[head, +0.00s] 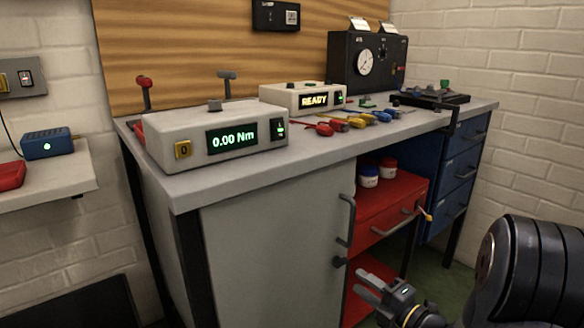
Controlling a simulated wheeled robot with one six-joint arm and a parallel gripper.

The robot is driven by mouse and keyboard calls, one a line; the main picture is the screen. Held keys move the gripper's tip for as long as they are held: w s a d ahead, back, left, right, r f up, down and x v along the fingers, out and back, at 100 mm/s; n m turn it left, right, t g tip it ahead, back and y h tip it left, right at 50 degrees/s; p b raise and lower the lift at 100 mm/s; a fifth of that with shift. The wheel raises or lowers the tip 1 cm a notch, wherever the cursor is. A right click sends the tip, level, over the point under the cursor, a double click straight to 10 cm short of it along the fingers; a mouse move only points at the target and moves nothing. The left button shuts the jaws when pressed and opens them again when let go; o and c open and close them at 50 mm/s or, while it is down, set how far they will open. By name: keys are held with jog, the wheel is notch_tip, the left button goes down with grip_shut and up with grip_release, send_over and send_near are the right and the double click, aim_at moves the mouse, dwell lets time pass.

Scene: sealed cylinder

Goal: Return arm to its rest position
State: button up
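My gripper (362,283) is low at the bottom right of the head view, in front of the grey cabinet door and the red drawer unit. Its two grey fingers point up and left with a gap between the tips, and I see nothing held between them. My dark arm fills the lower right corner. The sealed cylinder cannot be made out in this view.
A workbench (196,186) carries a torque meter (215,140) reading 0.00 Nm, a READY box (300,97) and several coloured-handled tools. A grey cabinet door (275,250) with a handle and red drawers (385,220) are close to my gripper. A side shelf (60,188) is at left.

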aim_at(340, 267)
jog(key=b+x, duration=0.1)
jog(key=x, duration=0.5)
jog(key=shift+w+a, duration=0.15)
